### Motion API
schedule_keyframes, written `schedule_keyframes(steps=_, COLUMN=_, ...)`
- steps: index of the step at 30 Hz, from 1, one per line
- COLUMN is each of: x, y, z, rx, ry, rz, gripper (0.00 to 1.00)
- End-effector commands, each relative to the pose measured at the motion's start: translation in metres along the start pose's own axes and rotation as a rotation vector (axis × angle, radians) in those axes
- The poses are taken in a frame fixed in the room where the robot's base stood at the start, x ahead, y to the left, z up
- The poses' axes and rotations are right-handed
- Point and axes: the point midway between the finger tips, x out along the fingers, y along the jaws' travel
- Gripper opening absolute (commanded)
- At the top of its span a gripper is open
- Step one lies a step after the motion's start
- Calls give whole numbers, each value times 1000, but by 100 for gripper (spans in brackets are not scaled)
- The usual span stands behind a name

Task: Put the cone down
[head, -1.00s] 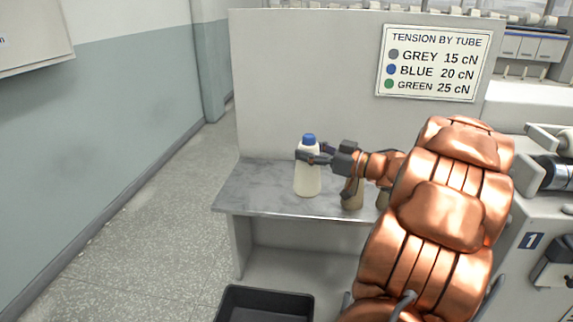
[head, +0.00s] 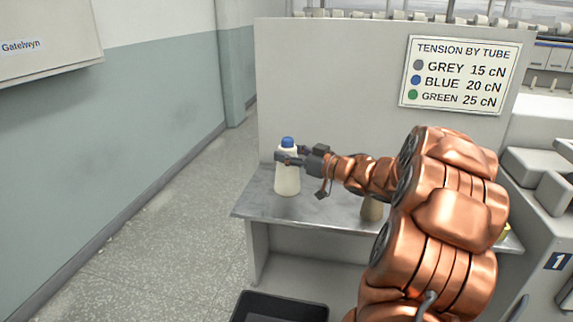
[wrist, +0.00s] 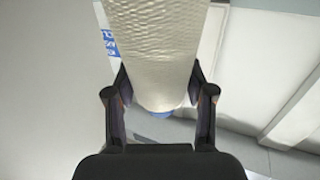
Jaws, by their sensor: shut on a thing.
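The cone (head: 287,180) is cream-white yarn with a blue tube tip on top. My gripper (head: 289,160) is shut on its upper part, just below the blue tip, coming from the right. The cone is upright over the left part of the grey ledge (head: 325,208). I cannot tell whether its base touches the ledge. In the wrist view the cone (wrist: 157,45) sits between both fingers of the gripper (wrist: 160,85), with a bit of the blue tip showing near them.
A tan cone (head: 372,209) stands on the ledge to the right, partly hidden by my arm. A black bin (head: 281,301) is on the floor in front. A pale panel (head: 330,90) with a tension sign (head: 460,74) rises behind the ledge. The ledge around the held cone looks clear.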

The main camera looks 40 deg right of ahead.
Motion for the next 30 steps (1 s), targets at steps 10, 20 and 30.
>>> schedule_keyframes(steps=10, x=7, y=0, z=34, rx=3, ry=-1, rz=1, gripper=0)
schedule_keyframes(steps=20, x=7, y=0, z=37, rx=0, ry=-1, rz=0, gripper=0)
schedule_keyframes(steps=30, x=7, y=0, z=39, rx=0, ry=-1, rz=0, gripper=76)
